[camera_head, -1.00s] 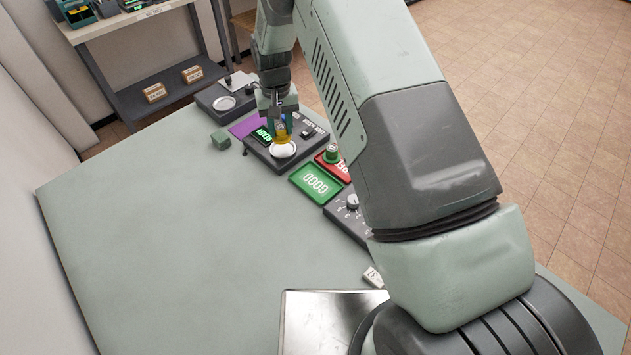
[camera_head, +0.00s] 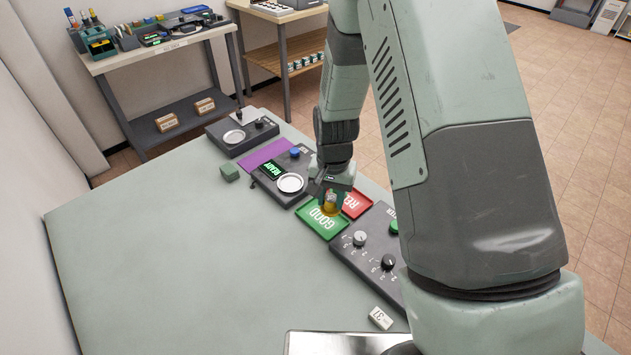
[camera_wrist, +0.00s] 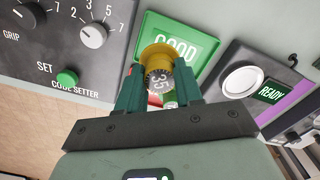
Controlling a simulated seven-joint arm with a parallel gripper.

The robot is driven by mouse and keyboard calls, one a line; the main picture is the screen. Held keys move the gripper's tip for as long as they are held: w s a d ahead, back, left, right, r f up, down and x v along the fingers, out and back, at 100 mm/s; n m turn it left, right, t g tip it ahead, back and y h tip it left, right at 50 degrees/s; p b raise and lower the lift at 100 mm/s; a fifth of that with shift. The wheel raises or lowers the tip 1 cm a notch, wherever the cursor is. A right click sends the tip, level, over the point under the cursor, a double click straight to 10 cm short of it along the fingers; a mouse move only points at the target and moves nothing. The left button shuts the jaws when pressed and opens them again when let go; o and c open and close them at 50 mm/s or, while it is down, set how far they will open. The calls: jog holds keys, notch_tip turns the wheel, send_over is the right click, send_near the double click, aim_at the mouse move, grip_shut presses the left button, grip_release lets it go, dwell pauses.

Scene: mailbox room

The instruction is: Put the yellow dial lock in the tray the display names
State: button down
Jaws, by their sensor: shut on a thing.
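My gripper (camera_head: 333,192) is shut on the yellow dial lock (camera_head: 329,209). In the wrist view the lock (camera_wrist: 158,60) sits between the two green fingers, its numbered dial facing the camera. The lock appears over the right part of the green tray marked GOOD (camera_head: 313,224); its height above the tray is hard to tell. A red tray (camera_head: 357,203), its lettering partly covered, lies beside the green one. The display (camera_head: 272,170) reads READY in green. It stands on a dark unit with a round white plate (camera_head: 290,183), which is empty.
A dark code setter panel with knobs (camera_head: 360,239) lies right of the trays. A purple mat (camera_head: 264,154), a small green block (camera_head: 229,172) and a label block (camera_head: 380,318) are on the table (camera_head: 170,260). The table's left part is clear. Shelves stand behind.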

aim_at(332, 211)
jog(key=shift+s+d+f, duration=0.15)
jog(key=shift+s+f, duration=0.1)
jog(key=shift+f, duration=1.85)
jog(key=shift+f, duration=0.15)
jog(key=shift+f, duration=1.05)
jog(key=shift+c, duration=2.1)
grip_release()
jog(key=shift+r, duration=0.1)
